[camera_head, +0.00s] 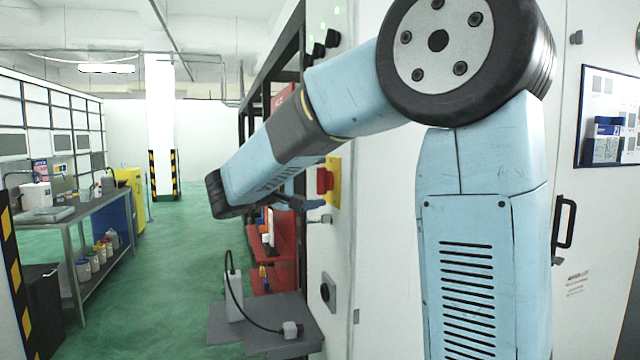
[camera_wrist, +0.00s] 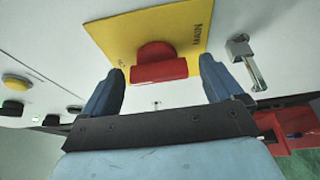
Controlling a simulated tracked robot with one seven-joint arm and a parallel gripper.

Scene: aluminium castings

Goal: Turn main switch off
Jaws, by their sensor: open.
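The main switch is a red rotary knob (camera_wrist: 157,64) on a yellow plate (camera_wrist: 185,30) marked "MAIN", fixed to a white cabinet panel. In the head view the red knob (camera_head: 324,181) and yellow plate (camera_head: 334,184) show just past my arm's end. My gripper (camera_wrist: 160,88) is open, with one blue finger on each side of the knob in the wrist view. A gap shows between each finger and the knob, and nothing is held. In the head view my gripper (camera_head: 305,203) is partly hidden by my arm, near the plate's lower left.
A metal handle (camera_wrist: 246,64) sits beside the plate. Yellow (camera_wrist: 16,82) and black (camera_wrist: 12,108) buttons are on the panel. A grey shelf (camera_head: 265,325) with a cabled device juts out below. A workbench (camera_head: 80,212) stands left; the green floor between is clear.

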